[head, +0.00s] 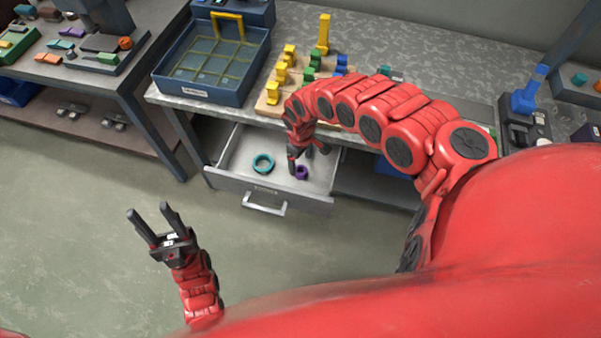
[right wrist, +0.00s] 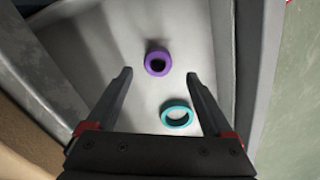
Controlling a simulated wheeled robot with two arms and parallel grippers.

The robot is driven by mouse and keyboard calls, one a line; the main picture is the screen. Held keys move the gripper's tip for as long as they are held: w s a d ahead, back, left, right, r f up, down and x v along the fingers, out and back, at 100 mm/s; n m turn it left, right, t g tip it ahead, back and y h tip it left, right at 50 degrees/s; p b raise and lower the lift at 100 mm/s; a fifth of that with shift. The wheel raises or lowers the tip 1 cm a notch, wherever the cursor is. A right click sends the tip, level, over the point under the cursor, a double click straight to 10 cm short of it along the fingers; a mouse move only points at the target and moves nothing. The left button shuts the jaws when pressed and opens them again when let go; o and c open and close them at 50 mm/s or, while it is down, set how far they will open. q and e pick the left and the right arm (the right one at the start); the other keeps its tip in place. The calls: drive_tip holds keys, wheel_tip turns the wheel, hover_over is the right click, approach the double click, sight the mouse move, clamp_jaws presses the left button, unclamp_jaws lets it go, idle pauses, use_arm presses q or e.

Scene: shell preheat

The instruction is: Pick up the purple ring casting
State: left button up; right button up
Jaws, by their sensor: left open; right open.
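The purple ring casting (head: 302,172) lies in the open drawer (head: 235,180) under the bench, near its right side. In the right wrist view the purple ring (right wrist: 148,64) lies flat on the drawer floor, ahead of the fingertips. My right gripper (head: 301,162) reaches down into the drawer beside the purple ring. In the right wrist view my right gripper (right wrist: 158,76) is open and empty, with the purple ring roughly between the lines of its fingers. My left gripper (head: 151,215) is open and empty over the floor at the lower left.
A teal ring (head: 263,164) lies left of the purple ring; in the right wrist view the teal ring (right wrist: 177,116) is close to one finger. The drawer walls surround both. A blue tray (head: 205,97) and a wooden board of coloured parts (head: 268,106) stand on the bench above.

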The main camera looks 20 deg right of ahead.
sight(301, 168)
wheel_tip(301, 168, down, 4)
drive_tip(key=shift+f, duration=0.1)
drive_tip(key=shift+w+d+f, duration=0.1)
drive_tip(key=shift+d+f, duration=0.1)
drive_tip(key=shift+f, duration=0.25)
drive_tip(key=shift+c, duration=0.3)
clamp_jaws()
